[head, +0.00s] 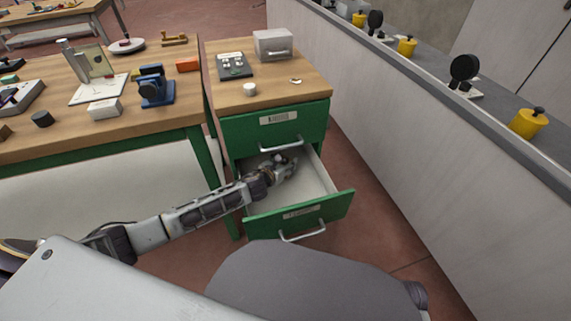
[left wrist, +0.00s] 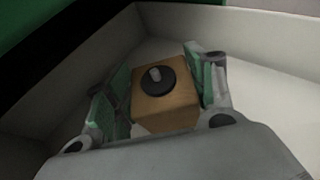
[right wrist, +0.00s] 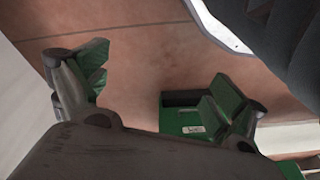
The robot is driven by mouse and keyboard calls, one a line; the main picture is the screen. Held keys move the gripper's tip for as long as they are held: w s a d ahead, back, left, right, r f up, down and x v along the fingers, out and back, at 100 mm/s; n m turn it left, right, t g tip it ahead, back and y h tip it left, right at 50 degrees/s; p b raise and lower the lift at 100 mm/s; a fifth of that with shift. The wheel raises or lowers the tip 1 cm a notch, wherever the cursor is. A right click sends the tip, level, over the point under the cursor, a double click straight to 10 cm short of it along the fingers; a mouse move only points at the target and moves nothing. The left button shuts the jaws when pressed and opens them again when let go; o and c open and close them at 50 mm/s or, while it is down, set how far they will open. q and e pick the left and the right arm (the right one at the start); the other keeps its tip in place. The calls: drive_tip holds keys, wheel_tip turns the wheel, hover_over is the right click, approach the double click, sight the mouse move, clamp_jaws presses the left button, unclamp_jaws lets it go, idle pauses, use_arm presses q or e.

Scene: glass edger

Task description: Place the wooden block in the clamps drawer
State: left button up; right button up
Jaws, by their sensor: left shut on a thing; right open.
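The wooden block (left wrist: 165,105) shows in the left wrist view, a tan cube with a black round disc and a pale knob on top. My left gripper (left wrist: 160,95) is shut on it, one green-padded finger on each side. In the head view my left gripper (head: 285,168) is inside the open lower drawer (head: 318,180), which has white inner walls and a green front with a label. I cannot tell if the block touches the drawer floor. My right gripper (right wrist: 155,90) is open and empty, with floor between its fingers in the right wrist view.
The closed upper drawer (head: 275,128) is above the open one. The cabinet top (head: 275,88) holds a grey box (head: 273,43), a dark panel and small parts. A workbench (head: 60,140) with tools stands left. A long grey wall (head: 400,130) rises at the right.

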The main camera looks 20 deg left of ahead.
use_arm(q)
drive_tip(key=shift+w+f, duration=0.25)
drive_tip(key=shift+f, duration=0.15)
drive_tip(key=shift+w, duration=0.15)
drive_tip(key=shift+f, duration=0.15)
drive_tip(key=o, duration=1.1)
use_arm(e)
drive_tip(key=shift+w+a+r, duration=0.15)
drive_tip(key=shift+w+r, duration=0.15)
drive_tip(key=shift+r, duration=0.5)
drive_tip(key=shift+w+r+t, duration=0.1)
drive_tip(key=shift+r+t, duration=0.05)
drive_tip(key=shift+t, duration=0.15)
